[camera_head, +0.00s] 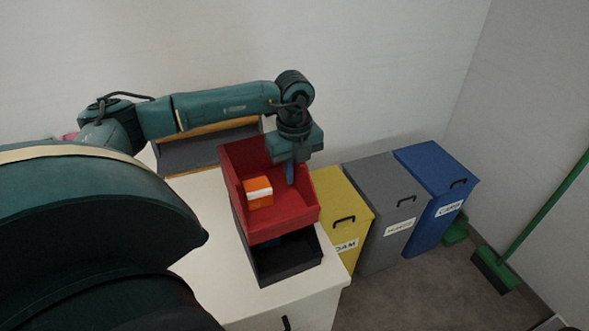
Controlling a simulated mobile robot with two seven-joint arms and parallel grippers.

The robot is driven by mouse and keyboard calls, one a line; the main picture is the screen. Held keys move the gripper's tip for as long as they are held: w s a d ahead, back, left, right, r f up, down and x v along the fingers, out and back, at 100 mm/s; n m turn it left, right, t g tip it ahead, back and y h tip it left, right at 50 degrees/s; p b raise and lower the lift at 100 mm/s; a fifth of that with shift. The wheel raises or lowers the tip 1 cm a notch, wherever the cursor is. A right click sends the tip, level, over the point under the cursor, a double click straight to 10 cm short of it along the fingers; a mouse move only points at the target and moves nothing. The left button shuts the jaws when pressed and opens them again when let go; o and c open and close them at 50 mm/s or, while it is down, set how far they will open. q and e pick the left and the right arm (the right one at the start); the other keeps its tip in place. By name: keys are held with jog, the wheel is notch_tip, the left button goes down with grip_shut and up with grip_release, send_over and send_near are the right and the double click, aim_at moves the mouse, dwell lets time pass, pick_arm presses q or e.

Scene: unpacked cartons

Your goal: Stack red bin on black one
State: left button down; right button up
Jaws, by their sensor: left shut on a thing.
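The red bin (285,217) is in the middle of the head view, with an orange and white box (259,192) inside it. The black bin (288,268) stands on the white table right below it. The red bin covers most of the black bin's opening; a gap shows between them at the front, with something blue inside. My left gripper (290,172) points down at the red bin's right side and is shut on it. The fingertips are partly hidden by the bin wall. My right gripper is not in view.
The white table (205,225) has free room left of the bins. A grey tray with wooden edges (200,152) lies behind. Yellow (348,198), grey (385,185) and blue (432,175) lidded bins stand on the floor to the right, near a green broom (535,210).

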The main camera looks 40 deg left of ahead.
pick_arm(q)
jog(key=shift+f+b, duration=0.5)
jog(key=shift+f, duration=0.2)
jog(key=c, duration=1.4)
grip_release()
jog(key=shift+o, duration=0.2)
notch_tip(320, 180, up, 13)
jog(key=shift+r+b, duration=0.2)
jog(key=shift+b, duration=0.1)
